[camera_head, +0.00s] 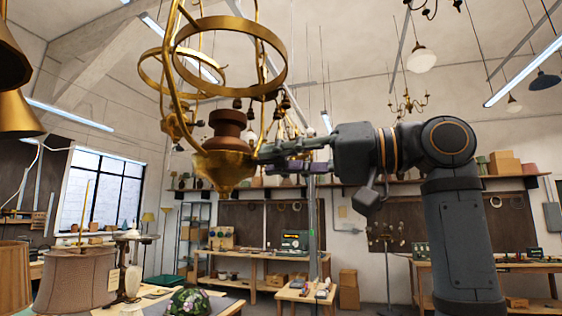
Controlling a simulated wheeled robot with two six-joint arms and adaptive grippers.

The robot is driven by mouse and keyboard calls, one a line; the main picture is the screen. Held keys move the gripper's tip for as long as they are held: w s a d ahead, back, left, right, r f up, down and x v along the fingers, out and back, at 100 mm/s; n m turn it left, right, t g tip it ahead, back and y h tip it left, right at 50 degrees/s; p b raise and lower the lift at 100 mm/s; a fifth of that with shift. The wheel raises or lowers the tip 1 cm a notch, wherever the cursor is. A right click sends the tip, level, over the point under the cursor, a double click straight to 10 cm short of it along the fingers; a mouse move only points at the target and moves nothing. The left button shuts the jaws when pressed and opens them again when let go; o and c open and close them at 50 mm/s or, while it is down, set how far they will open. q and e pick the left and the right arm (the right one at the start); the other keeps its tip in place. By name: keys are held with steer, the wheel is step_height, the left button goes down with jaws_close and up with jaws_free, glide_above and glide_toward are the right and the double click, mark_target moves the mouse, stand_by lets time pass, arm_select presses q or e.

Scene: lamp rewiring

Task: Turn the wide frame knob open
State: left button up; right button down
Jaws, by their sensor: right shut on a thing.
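A hanging brass lamp frame (225,168) fills the upper left middle, with a wide ring above and a rounded brass bowl below. A reddish-brown fitting (228,124) stands upright in its middle. My right gripper (264,152) reaches in from the right, with its fingertips at the frame's right side, just above the bowl. It is shut on a small part there, where the wide frame knob appears to be. The fingers hide most of the knob, so its turned position cannot be told. My left gripper is not in view.
Other brass lamps (10,115) hang at the far left. Below stand a fabric lampshade (75,281) and a coloured glass shade (190,302) on a bench. Workbenches (262,256) and a wall shelf (400,187) line the back. The air below the frame is mostly clear.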

steer(key=m, duration=0.3)
steer(key=shift+f+m+b, duration=0.1)
steer(key=shift+m+b, duration=0.2)
steer(key=shift+m, duration=0.1)
steer(key=shift+m+b, duration=0.3)
steer(key=shift+m, duration=1.4)
steer(key=c, duration=1.2)
jaws_free()
steer(key=shift+w, duration=0.1)
steer(key=shift+o, duration=0.2)
steer(key=v, duration=1.2)
